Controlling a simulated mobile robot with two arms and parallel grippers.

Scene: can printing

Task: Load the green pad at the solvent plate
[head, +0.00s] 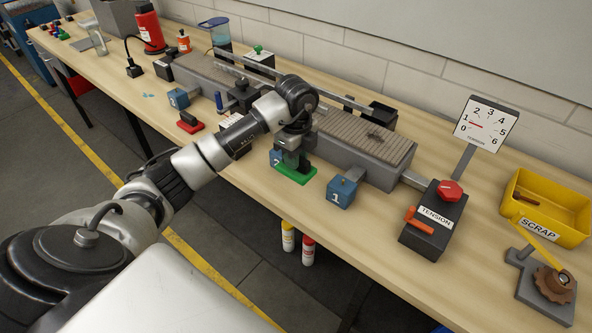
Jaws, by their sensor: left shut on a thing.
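The green pad (297,175) is a flat green piece near the front edge of the bench, in front of the long grey machine. My left gripper (291,162) points down over it and is shut on it, hiding its upper part. The pad is at or just above the bench top; I cannot tell whether it touches. A similar red pad (190,122) with a dark top sits further left on the bench. I cannot make out which thing is the solvent plate; my arm partly covers a white-labelled item (231,121). My right gripper is not in view.
Blue block 1 (342,193) stands just right of the green pad, and another blue block (275,157) is partly hidden behind my gripper. The ridged conveyor bed (370,140) lies behind. The tension box (431,222) and yellow scrap bin (560,205) are right.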

